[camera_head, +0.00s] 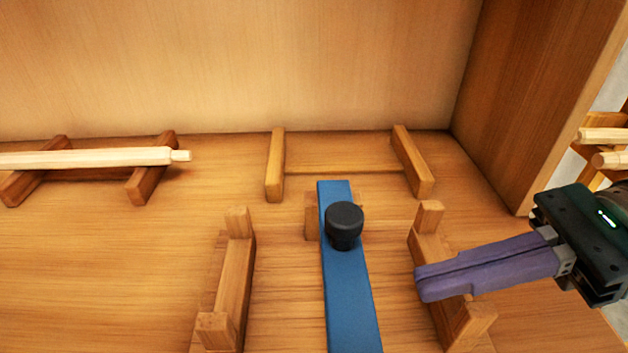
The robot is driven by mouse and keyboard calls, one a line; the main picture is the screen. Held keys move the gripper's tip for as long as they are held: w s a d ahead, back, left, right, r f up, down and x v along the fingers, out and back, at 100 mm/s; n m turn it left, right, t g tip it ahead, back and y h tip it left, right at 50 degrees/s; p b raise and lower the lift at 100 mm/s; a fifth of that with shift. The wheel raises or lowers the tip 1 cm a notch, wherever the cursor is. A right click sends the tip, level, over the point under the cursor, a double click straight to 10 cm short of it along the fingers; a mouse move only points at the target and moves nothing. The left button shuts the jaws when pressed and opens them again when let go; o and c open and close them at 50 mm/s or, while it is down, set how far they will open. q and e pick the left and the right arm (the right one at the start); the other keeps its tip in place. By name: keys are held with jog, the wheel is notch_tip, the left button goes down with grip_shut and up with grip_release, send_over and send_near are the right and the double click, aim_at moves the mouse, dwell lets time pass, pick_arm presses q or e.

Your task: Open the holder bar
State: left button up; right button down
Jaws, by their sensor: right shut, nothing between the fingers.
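The holder bar looks to be the long blue bar (349,290) with a round black knob (344,222) near its far end. It runs from the bottom edge of the view toward the back, between two wooden cradle rails. Its near end is out of view. My right gripper (418,283) comes in from the right with long purple fingers shut together and empty. Its fingertips are to the right of the blue bar, over the right wooden rail (432,252), apart from the bar and knob. My left gripper is not in view.
A left wooden rail (233,285) stands left of the bar. An empty wooden rack (345,169) is behind it. A pale rod (90,158) lies on another rack at left. A wooden back wall (240,65) and right side panel (540,90) enclose the space.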

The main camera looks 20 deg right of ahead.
aim_at(365, 281)
jog(key=shift+x, duration=2.8)
jog(key=shift+r+m+p, duration=0.3)
jog(key=shift+r, duration=0.15)
jog(key=shift+r+m+g+p, duration=0.5)
jog(key=shift+r+m, duration=0.1)
jog(key=shift+r, duration=0.3)
jog(key=w+d+r+m+g+y+b, duration=0.1)
jog(key=w+r+m+g, duration=0.1)
jog(key=r+m, duration=0.3)
jog(key=shift+w+r+y, duration=0.4)
jog(key=shift+w+r, duration=0.35)
jog(key=shift+r, duration=0.3)
jog(key=shift+d, duration=0.1)
